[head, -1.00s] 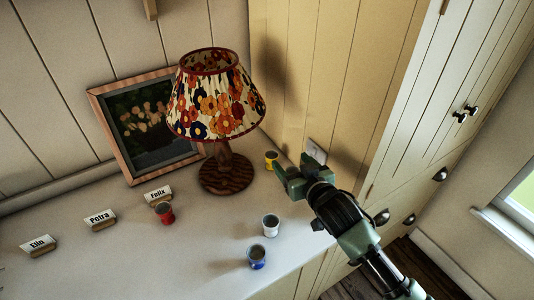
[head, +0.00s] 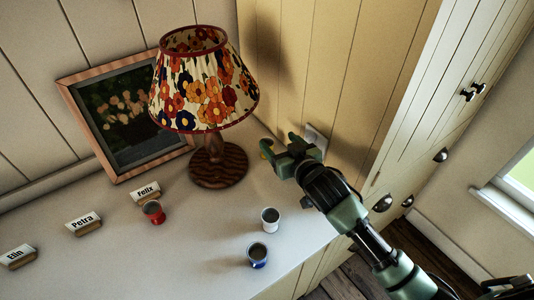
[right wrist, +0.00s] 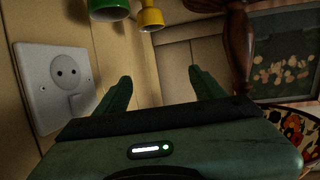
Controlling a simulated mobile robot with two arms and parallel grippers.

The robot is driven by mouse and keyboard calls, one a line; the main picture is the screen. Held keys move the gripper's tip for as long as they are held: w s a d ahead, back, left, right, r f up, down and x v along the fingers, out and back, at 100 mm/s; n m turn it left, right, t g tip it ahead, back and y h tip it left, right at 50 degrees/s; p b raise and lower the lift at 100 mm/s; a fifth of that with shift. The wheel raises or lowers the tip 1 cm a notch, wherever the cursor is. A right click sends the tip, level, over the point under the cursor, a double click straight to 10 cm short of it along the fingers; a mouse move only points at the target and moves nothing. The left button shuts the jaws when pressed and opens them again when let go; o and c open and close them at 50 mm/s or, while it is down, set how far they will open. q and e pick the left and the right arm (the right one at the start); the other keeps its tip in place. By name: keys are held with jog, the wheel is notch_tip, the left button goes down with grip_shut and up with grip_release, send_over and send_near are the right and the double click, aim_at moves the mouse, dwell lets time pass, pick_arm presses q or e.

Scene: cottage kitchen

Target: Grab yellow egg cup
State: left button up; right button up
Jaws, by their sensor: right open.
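The yellow egg cup (head: 265,150) stands at the back of the white counter, right of the lamp base. In the head view my right gripper (head: 280,148) hides most of it. In the right wrist view the yellow egg cup (right wrist: 151,17) shows at the top edge, past the gap between the fingers (right wrist: 158,77). A green cup (right wrist: 109,9) is just left of it there, partly cut off. My right gripper is open with nothing between its fingers. My left gripper is not in view.
The flowered lamp (head: 205,90) stands close left of the yellow cup, and a wall socket (head: 315,138) is on the right. Name cards (head: 83,222) are at left.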

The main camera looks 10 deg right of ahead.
jog(key=b, duration=0.6)
send_near(265, 140)
jog(key=shift+s+a+r, duration=0.15)
jog(key=shift+s+r, duration=0.05)
jog(key=shift+s, duration=0.95)
jog(key=shift+p+x, duration=0.4)
jog(key=shift+x, duration=0.8)
jog(key=x, duration=0.1)
jog(key=p+x, duration=0.1)
jog(key=x, duration=0.3)
jog(key=shift+d+r, duration=0.25)
jog(key=shift+r, duration=0.05)
jog(key=shift+w+a+f, duration=0.1)
jog(key=shift+w+f, duration=0.1)
jog(key=shift+w, duration=0.1)
jog(key=shift+s, duration=0.1)
jog(key=c, duration=1.5)
